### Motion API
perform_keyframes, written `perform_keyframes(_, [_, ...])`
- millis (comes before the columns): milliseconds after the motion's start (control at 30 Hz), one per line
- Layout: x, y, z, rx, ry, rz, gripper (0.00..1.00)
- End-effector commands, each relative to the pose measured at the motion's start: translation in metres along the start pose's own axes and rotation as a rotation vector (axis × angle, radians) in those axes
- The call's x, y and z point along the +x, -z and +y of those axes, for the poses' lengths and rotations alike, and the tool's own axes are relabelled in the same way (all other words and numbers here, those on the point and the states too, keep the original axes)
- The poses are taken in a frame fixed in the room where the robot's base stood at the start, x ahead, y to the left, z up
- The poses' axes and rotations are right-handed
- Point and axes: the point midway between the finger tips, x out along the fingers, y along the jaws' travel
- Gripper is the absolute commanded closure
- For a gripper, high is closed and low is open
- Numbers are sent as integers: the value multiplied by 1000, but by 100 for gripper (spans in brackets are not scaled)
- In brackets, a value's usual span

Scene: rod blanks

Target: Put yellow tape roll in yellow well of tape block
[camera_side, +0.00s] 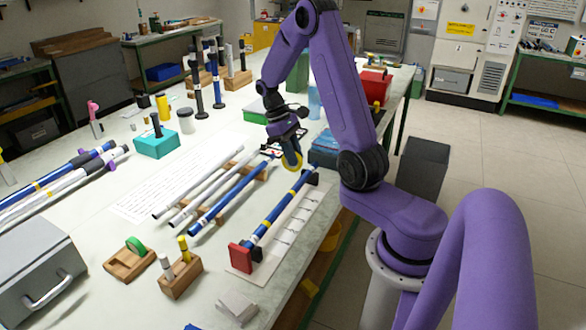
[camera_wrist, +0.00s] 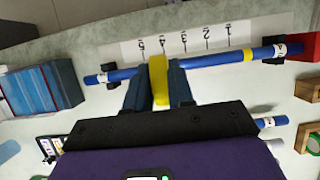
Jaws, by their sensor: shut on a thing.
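My gripper (camera_side: 289,150) is shut on the yellow tape roll (camera_side: 291,161). In the wrist view the roll (camera_wrist: 159,80) shows edge-on between the two fingers (camera_wrist: 154,92). It overlaps the far part of the blue rod (camera_side: 280,205) in the picture; I cannot tell whether it touches the rod. The wooden tape block (camera_side: 128,268) is at the front left in the side view, with a green tape roll (camera_side: 135,245) in it. I cannot make out a yellow well on it.
The blue rod lies over a numbered white strip (camera_side: 301,222), with a red end stop (camera_side: 240,257) at its near end. More rods lie on wooden rests to the left. A pen block (camera_side: 181,279) stands beside the tape block. A grey toolbox (camera_side: 40,280) is at the left.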

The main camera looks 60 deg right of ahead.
Motion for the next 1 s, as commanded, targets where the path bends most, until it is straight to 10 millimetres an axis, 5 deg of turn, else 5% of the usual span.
perform_keyframes(333, [0, 2, -1, -11, -5, 0, 100])
perform_keyframes(467, [-4, 19, -8, -121, -51, 0, 100])
perform_keyframes(667, [-22, 83, -46, -569, -239, 1, 100])
perform_keyframes(1000, [-54, 189, -158, -1460, -613, 4, 100])
